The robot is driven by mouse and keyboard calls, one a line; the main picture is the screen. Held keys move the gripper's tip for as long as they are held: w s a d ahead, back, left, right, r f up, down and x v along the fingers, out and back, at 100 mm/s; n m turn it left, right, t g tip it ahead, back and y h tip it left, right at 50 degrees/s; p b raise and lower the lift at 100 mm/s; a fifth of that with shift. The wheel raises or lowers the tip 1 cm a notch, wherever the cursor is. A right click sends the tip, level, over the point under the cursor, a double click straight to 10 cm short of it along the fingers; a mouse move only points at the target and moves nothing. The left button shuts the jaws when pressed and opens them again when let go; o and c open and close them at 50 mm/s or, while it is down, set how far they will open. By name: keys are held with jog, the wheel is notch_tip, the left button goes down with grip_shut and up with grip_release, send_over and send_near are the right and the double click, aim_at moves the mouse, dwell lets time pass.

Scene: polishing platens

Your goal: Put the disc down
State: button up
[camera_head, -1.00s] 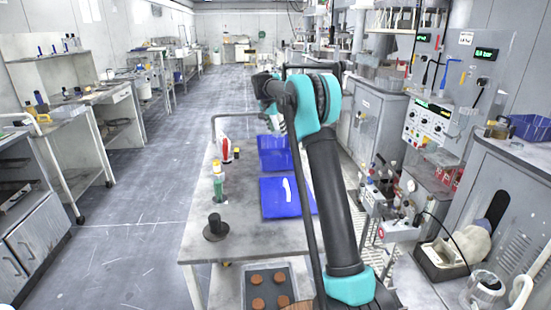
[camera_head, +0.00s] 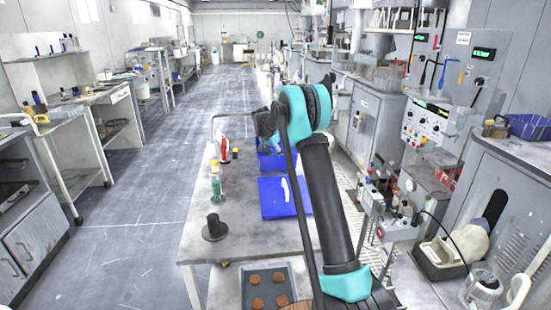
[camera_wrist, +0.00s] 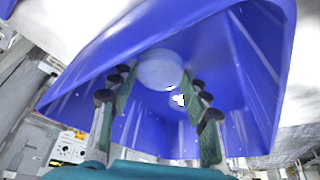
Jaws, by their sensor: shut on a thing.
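My gripper (camera_wrist: 162,85) reaches into a blue tray (camera_wrist: 80,75), whose walls fill much of the wrist view. Its two fingers with dark pads stand on either side of a pale round disc (camera_wrist: 160,66), and it is shut on that disc. A small bright white patch shows just below the disc. Whether the disc touches the tray floor cannot be told. In the head view my arm reaches over the far blue tray (camera_head: 268,162) on the grey bench (camera_head: 235,240). My arm partly hides that tray, and the disc cannot be made out there.
A nearer blue tray (camera_head: 272,200) holds a white strip. Left of the trays stand a red-and-white bottle (camera_head: 223,148), a green bottle (camera_head: 216,186) and a black stand (camera_head: 214,228). A grey tray with brown discs (camera_head: 268,288) lies in front. A thin rail rises beyond the bottles.

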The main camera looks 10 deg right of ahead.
jog(key=o, duration=1.2)
jog(key=shift+o, duration=0.2)
jog(key=v, duration=1.2)
